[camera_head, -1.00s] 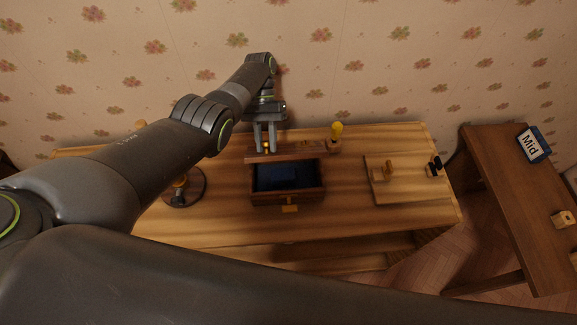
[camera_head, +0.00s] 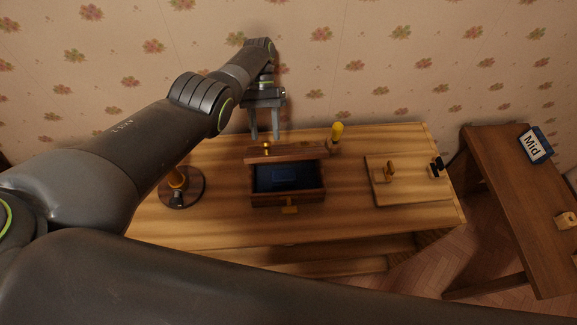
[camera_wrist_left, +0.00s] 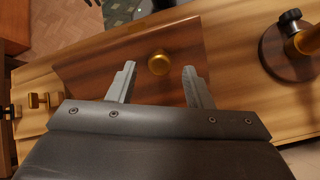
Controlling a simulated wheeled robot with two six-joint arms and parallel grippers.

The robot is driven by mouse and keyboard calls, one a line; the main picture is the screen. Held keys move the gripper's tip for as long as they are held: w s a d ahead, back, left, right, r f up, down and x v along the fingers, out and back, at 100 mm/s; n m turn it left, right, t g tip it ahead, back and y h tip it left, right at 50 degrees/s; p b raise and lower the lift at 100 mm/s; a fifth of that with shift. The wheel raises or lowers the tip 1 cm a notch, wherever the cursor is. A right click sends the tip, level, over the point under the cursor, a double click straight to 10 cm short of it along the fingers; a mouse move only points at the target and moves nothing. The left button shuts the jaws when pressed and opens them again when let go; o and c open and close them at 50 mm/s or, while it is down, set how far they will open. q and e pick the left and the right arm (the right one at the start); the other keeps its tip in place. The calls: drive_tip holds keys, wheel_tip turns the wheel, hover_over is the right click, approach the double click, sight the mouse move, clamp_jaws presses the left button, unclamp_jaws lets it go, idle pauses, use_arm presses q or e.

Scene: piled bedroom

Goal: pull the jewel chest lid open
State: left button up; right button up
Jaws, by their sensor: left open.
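The jewel chest (camera_head: 258,199) stands on the wooden table with its dark blue inside showing. Its lid (camera_head: 288,153) is raised at the back edge, and a small gold knob (camera_head: 266,147) sits on it. My left gripper (camera_head: 265,137) is open and empty, behind and above the lid. In the left wrist view the gold knob (camera_wrist_left: 158,62) lies between the spread fingers (camera_wrist_left: 160,77) and a little beyond them, apart from both. The wooden lid (camera_wrist_left: 187,42) fills the middle there. My right gripper is not in view.
The wooden table (camera_head: 225,225) also bears a round dark stand (camera_head: 196,190) left of the chest, a yellow-topped item (camera_head: 337,131) behind it, and a board with pegs (camera_head: 385,191) at right. A side table (camera_head: 505,205) holds a "Mid" sign (camera_head: 534,145).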

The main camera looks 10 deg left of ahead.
use_arm(q)
drive_tip(key=shift+w+a+r+b, duration=0.15)
drive_tip(key=shift+w+r+b, duration=0.2)
drive_tip(key=shift+w+r, duration=0.1)
drive_tip(key=shift+w+r+b, duration=0.15)
drive_tip(key=shift+w+b, duration=0.1)
drive_tip(key=shift+b, duration=0.25)
drive_tip(key=shift+b+v, duration=0.55)
drive_tip(key=shift+v, duration=0.35)
drive_tip(key=shift+s+r, duration=0.15)
